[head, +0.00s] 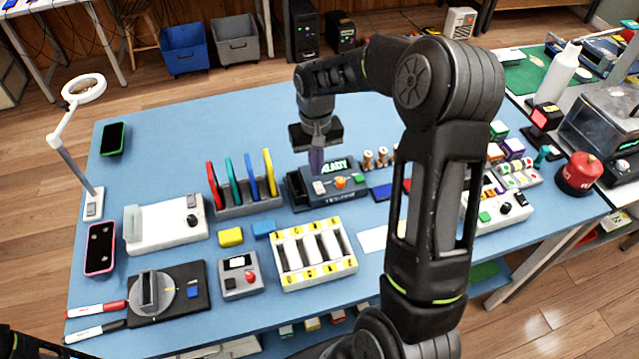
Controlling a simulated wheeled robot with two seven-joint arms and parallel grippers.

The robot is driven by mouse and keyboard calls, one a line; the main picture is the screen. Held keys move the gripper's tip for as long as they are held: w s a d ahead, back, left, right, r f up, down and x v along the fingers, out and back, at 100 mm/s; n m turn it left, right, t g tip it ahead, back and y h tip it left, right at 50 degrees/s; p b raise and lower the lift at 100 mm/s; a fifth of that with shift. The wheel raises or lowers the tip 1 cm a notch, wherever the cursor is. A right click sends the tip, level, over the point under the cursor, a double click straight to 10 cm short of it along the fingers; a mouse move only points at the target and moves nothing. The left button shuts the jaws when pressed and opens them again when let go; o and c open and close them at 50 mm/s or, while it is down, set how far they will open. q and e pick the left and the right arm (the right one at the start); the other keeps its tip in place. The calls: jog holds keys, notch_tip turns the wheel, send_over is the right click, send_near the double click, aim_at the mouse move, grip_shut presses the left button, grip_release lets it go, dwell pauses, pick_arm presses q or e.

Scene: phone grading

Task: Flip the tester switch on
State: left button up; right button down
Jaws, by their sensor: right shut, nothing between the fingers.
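Whether the fingertips touch the tester is unclear. Only a dark piece of my left arm shows at the bottom left corner.
A rack of coloured phones (245,208) stands close left of the tester. A white tray with yellow marks (313,285) lies in front. My right arm hides part of the table to the right. The back of the blue table (210,135) is clear.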

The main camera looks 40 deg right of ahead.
aim_at(316, 184)
jog(key=shift+r+p, duration=1.3)
jog(key=shift+r, duration=0.95)
